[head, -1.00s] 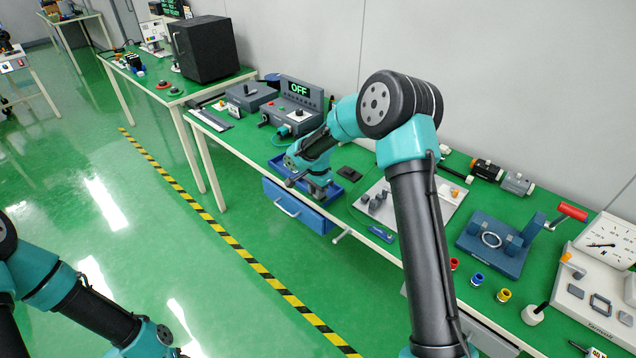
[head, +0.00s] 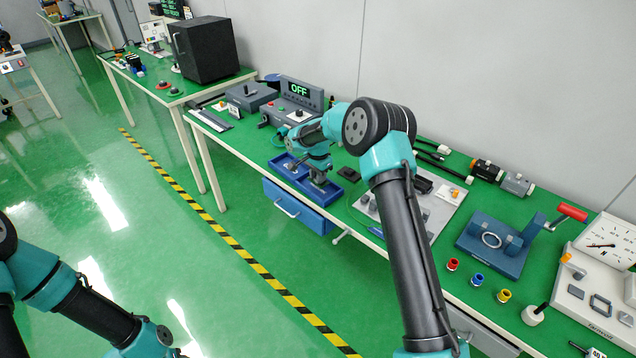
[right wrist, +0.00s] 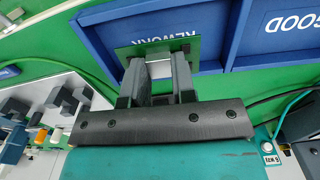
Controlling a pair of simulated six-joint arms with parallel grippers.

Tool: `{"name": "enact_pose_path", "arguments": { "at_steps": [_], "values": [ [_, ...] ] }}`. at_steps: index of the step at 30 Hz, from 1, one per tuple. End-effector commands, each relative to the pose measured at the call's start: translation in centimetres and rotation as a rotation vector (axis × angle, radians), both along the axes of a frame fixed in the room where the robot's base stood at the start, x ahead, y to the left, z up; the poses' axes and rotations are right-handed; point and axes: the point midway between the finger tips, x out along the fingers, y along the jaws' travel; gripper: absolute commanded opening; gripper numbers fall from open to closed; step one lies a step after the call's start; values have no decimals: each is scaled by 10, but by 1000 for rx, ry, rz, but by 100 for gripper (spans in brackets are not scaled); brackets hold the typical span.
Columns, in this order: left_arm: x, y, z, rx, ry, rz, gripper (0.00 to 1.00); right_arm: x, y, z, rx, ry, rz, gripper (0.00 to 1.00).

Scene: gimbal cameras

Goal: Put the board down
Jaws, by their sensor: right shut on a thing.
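My right gripper (right wrist: 155,75) is shut on a small green board (right wrist: 195,48), gripped by its near part between the two dark fingers. In the right wrist view the board is over the blue compartment marked REWORK (right wrist: 100,22), partly covering its lettering. I cannot tell whether it touches the floor. The compartment marked GOOD (right wrist: 285,50) is beside it. In the head view the right gripper (head: 319,184) is at the blue tray (head: 345,193) on the green bench, and the board cannot be made out. My left arm shows at the lower left, but its gripper is out of frame.
An instrument with an OFF display (head: 300,89) stands behind the tray. A small black object (head: 348,174) and a light grey plate with parts (head: 440,205) lie right of it. A blue drawer (head: 297,207) hangs below the bench's front edge.

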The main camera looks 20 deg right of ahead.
Motion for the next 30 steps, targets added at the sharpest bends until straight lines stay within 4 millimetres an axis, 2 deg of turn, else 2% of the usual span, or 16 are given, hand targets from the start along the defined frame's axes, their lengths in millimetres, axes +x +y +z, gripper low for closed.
{"name": "enact_pose_path", "arguments": {
  "at_steps": [3, 10, 23, 24, 30],
  "values": [
    [0, 0, 0, 0, 0, 0, 43, 5, -2, -2, 0, 1, -1, 8],
    [0, 0, 0, 0, 0, 0, 43, 4, -2, -33, 1, 1, 1, 8],
    [0, 0, 0, 0, 0, 0, 43, 4, -2, -38, 0, 1, 0, 8],
    [0, 0, 0, 0, 0, 0, 43, 4, -2, -39, 0, 0, 0, 26],
    [0, 0, 0, 0, 0, 0, 43, 4, -2, -38, 0, 0, 0, 45]
  ]
}}
